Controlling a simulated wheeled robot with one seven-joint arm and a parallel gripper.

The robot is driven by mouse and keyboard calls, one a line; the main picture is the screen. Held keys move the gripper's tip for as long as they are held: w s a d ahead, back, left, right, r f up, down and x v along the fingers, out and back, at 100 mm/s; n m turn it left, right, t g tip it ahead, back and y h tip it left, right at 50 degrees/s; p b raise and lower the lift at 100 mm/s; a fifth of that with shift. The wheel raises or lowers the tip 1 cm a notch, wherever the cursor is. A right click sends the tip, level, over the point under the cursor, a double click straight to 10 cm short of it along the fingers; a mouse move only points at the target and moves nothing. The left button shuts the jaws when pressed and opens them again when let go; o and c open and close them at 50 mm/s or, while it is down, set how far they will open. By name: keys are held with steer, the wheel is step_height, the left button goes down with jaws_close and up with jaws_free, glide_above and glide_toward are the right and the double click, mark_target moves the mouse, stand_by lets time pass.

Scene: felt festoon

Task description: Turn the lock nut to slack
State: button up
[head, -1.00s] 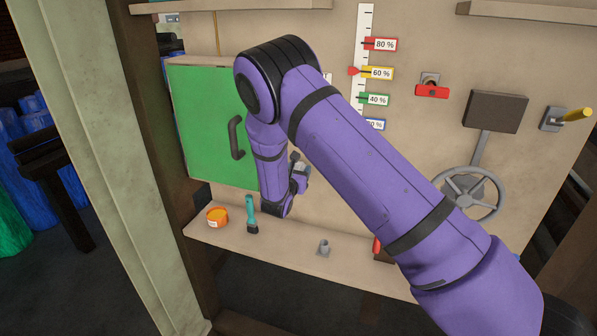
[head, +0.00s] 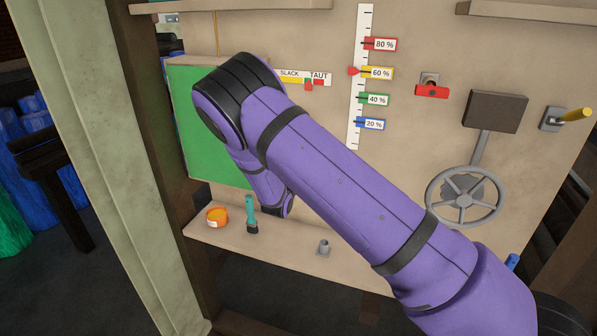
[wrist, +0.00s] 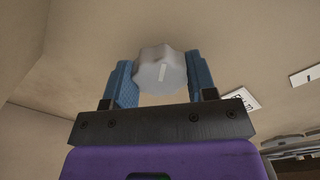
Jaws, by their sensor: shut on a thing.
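The lock nut (wrist: 160,70) is a grey lobed knob with a short white mark on its face, close to upright in the wrist view. My gripper (wrist: 160,82) is shut on it, with one blue finger pad on each side. In the head view my arm hides both the nut and the gripper. There a strip labelled SLACK and TAUT (head: 304,77) shows above the arm, with a small red marker (head: 308,85) at its TAUT side.
A green door (head: 205,140) is left of my arm. A vertical percent scale (head: 355,130), a red handle (head: 432,91) and a grey handwheel (head: 464,196) are to the right. An orange tub (head: 216,217), a teal brush (head: 251,215) and a grey fitting (head: 324,247) are on the ledge below.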

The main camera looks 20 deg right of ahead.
steer(key=shift+n, duration=1.2)
steer(key=o, duration=0.9)
steer(key=shift+s+a, duration=0.1)
steer(key=v, duration=1)
steer(key=shift+s+a, duration=0.15)
steer(key=shift+s, duration=0.1)
